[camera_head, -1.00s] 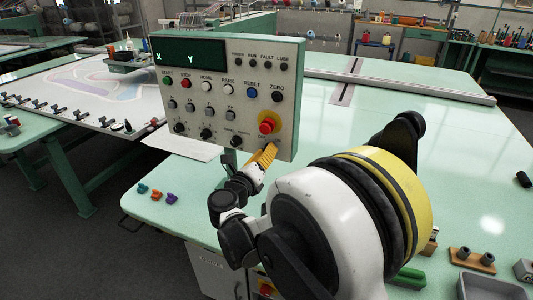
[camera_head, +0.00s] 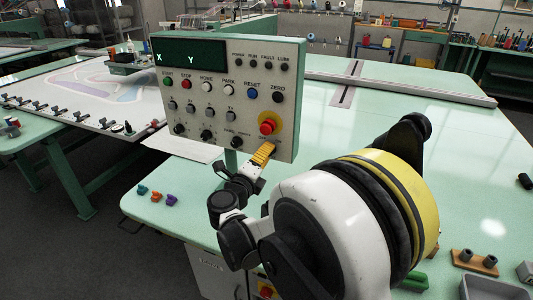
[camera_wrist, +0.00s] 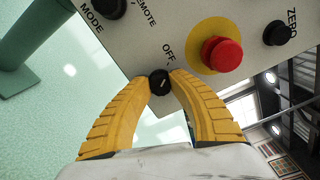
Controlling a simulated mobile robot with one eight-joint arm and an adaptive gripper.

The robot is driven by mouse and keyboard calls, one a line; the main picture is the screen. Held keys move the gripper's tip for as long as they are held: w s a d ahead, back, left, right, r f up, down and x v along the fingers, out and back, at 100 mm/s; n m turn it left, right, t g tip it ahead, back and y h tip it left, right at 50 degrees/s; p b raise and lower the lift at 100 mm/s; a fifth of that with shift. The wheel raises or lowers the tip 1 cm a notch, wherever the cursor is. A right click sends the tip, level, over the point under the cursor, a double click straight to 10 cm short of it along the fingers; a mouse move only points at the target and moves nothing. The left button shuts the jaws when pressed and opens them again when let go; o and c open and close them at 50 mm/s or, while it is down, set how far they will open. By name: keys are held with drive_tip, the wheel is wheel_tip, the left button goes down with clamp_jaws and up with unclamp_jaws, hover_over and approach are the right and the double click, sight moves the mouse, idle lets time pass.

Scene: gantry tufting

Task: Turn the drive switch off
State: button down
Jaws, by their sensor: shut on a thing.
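The grey-white control panel (camera_head: 170,100) stands upright on the green table. In the wrist view, the drive switch (camera_wrist: 159,84) is a small black round knob on the panel (camera_wrist: 135,40), just below the printed word OFF. A short, slanted pale mark shows on its face. My gripper (camera_wrist: 160,83) has its two yellow ribbed fingers on either side of the knob, tips touching it. In the head view, my gripper (camera_head: 263,152) is at the panel's lower right corner and hides the switch.
A red emergency stop button (camera_wrist: 222,54) on a yellow disc sits close to the right of the switch. The black ZERO button (camera_wrist: 277,33) is farther right. Other knobs, such as one (camera_head: 236,142), line the panel's lower edge. Small coloured pieces (camera_head: 157,197) lie on the table below.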

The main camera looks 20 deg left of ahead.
drive_tip(key=c, duration=1.1)
unclamp_jaws()
drive_tip(key=shift+c, duration=0.2)
drive_tip(key=s, duration=1.2)
drive_tip(key=shift+a, duration=0.45)
